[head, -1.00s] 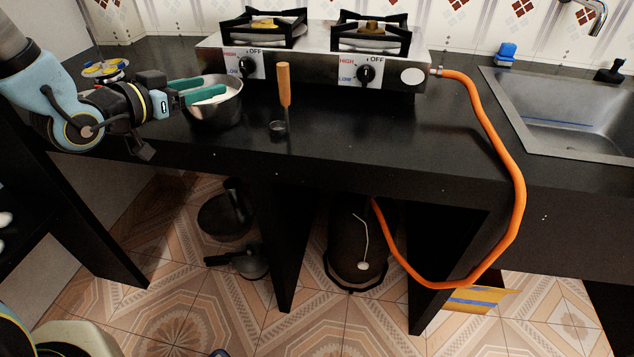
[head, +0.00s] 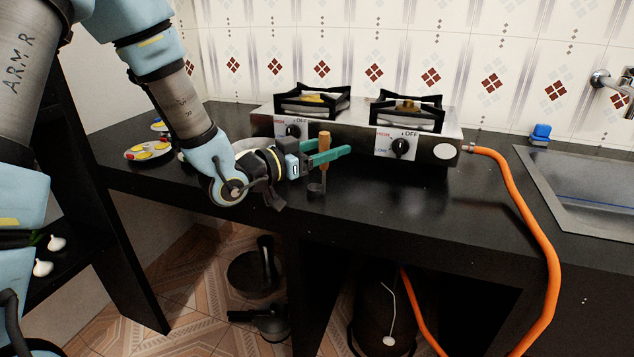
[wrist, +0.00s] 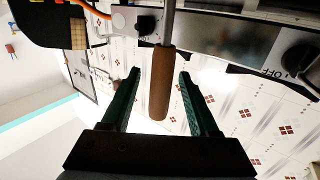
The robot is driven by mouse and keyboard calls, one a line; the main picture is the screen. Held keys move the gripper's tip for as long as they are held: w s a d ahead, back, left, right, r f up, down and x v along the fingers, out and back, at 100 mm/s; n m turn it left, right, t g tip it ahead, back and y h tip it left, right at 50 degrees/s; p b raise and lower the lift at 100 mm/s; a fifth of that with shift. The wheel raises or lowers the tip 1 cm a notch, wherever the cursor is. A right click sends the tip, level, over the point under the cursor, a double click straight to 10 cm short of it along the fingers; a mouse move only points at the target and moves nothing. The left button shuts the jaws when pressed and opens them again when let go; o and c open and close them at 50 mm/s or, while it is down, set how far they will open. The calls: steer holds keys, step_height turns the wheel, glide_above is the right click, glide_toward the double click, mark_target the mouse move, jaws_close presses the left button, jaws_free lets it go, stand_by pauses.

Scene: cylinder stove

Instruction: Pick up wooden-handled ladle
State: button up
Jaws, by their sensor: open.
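The wooden-handled ladle (head: 324,152) stands upright on the black counter, its brown handle up and its dark metal bowl end low. My gripper (head: 334,153) is open at handle height, its green fingers pointing right along the counter. In the wrist view the wooden handle (wrist: 160,88) lies between the two spread fingers of my gripper (wrist: 160,74), with a visible gap on each side. The metal shaft continues from the handle toward the top of that view.
The stove (head: 354,142) stands behind the ladle, with an orange hose (head: 535,210) running from its right side. A plate with colourful items (head: 150,151) is at left. The sink (head: 590,190) is at right. The counter right of the ladle is clear.

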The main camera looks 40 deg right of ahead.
steer(key=shift+d, duration=1)
jaws_close()
